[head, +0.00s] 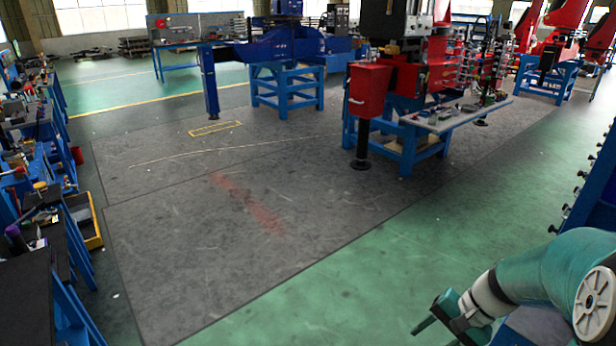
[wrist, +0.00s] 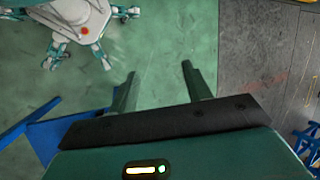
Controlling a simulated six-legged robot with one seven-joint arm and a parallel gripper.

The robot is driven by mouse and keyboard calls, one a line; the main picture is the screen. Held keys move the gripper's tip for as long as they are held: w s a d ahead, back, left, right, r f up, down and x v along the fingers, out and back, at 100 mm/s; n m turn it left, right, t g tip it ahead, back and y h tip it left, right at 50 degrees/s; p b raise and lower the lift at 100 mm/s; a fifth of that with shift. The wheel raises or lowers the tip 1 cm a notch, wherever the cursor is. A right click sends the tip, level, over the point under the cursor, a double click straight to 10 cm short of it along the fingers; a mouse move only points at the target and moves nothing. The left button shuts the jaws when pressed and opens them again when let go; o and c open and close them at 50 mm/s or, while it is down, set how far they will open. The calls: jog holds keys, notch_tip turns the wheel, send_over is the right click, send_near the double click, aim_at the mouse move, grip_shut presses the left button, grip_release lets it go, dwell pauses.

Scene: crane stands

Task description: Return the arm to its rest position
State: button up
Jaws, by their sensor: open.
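My gripper (head: 432,318) shows at the lower right of the head view, at the end of my teal and white arm. Its fingers point left over the green floor. In the wrist view the two fingers of my gripper (wrist: 160,82) stand apart, with bare green floor (wrist: 165,35) between them. The gripper holds nothing. My own white body and teal legs show at the upper left of the wrist view.
A blue rack (head: 592,190) stands at the right edge, near my arm. Cluttered workbenches (head: 35,180) line the left. Red and blue crane stands (head: 408,140) stand at the back.

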jog(key=s+a+r+n+t+h, duration=0.2)
jog(key=s+a+r+n+h, duration=0.1)
jog(key=r, duration=0.5)
jog(key=s+a+r+n+t+h, duration=0.2)
jog(key=s+a+r+n+t, duration=0.1)
jog(key=s+a+r+n, duration=0.2)
notch_tip(320, 180, up, 3)
jog(key=a, duration=0.2)
jog(key=shift+s+a+r+h, duration=0.15)
jog(key=shift+s+a+h, duration=0.05)
jog(key=shift+a+h, duration=0.2)
jog(key=shift+c, duration=1.4)
jog(key=shift+d, duration=0.1)
